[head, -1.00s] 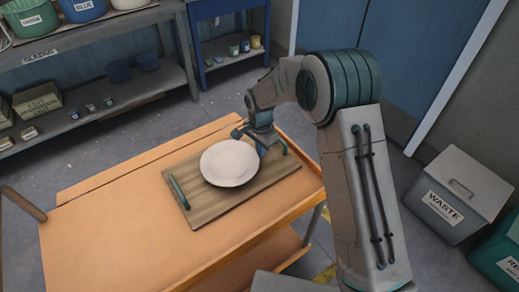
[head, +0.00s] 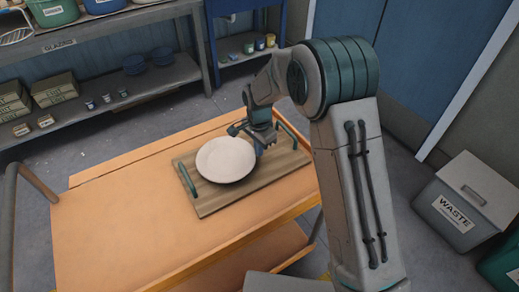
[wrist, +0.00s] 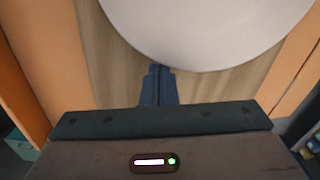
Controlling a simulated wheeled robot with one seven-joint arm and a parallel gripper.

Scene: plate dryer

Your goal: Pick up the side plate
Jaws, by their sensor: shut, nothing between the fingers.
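The side plate (head: 225,160) is white and round, and lies on a wooden tray (head: 272,176) with green handles. Its left edge is close to the tray's left handle (head: 187,180). My gripper (head: 259,148) is low over the tray at the plate's right side. In the wrist view my gripper's fingers (wrist: 158,84) are together and empty, with their tips at the rim of the plate (wrist: 205,30). I cannot tell whether they touch it. The plate's underside is hidden.
The tray rests on an orange trolley top (head: 110,220), which is clear at the left and front. The tray's right handle (head: 288,136) rises just right of my gripper. A grey waste bin (head: 465,205) stands on the floor at the right. Shelves (head: 100,105) stand behind.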

